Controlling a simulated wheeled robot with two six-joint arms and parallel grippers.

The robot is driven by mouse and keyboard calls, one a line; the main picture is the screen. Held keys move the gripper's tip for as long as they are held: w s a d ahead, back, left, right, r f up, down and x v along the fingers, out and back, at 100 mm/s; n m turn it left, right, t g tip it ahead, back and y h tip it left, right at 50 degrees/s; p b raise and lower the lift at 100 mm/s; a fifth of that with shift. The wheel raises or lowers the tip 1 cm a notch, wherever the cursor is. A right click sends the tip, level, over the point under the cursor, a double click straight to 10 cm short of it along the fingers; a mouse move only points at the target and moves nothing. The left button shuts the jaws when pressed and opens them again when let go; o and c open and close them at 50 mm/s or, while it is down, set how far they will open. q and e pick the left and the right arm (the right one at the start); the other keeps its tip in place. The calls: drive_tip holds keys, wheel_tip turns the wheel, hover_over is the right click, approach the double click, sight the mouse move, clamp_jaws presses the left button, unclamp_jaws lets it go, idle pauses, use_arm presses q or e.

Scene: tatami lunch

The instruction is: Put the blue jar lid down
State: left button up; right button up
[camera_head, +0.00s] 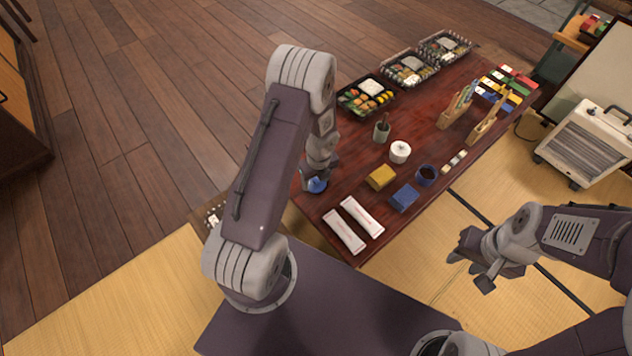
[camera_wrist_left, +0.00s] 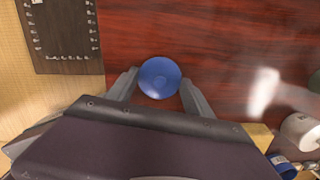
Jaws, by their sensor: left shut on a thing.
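The round blue jar lid (camera_head: 317,186) is at the left end of the dark red table (camera_head: 342,202). In the left wrist view the lid (camera_wrist_left: 160,77) lies between the two fingers of my left gripper (camera_wrist_left: 160,88), which is shut on it. In the head view my left gripper (camera_head: 313,182) is partly hidden by its arm. I cannot tell whether the lid touches the tabletop. My right gripper (camera_head: 469,271) is empty, fingers apart, over the tatami beyond the table's front edge.
Lunch boxes (camera_head: 367,97) line the back. A dark tray with white pieces (camera_wrist_left: 62,35) is beside the table's left end.

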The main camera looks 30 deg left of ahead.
use_arm(q)
drive_tip(key=shift+f, duration=0.15)
drive_tip(key=o, duration=1.3)
drive_tip(key=shift+o, duration=0.2)
wheel_tip(320, 180, up, 12)
drive_tip(key=d+p, duration=0.1)
drive_tip(key=p, duration=0.8)
wheel_tip(320, 180, up, 10)
drive_tip(key=n, duration=1.4)
hover_over(318, 187)
drive_tip(key=s+d, duration=0.3)
drive_tip(key=s, duration=0.2)
drive_tip(key=s+d+r+n+h, duration=0.1)
drive_tip(key=s+d+r+n, duration=0.2)
drive_tip(key=s+n, duration=0.3)
drive_tip(key=r+n, duration=0.1)
drive_tip(key=n, duration=0.4)
drive_tip(key=shift+s+r, duration=0.15)
drive_tip(key=shift+s, duration=0.25)
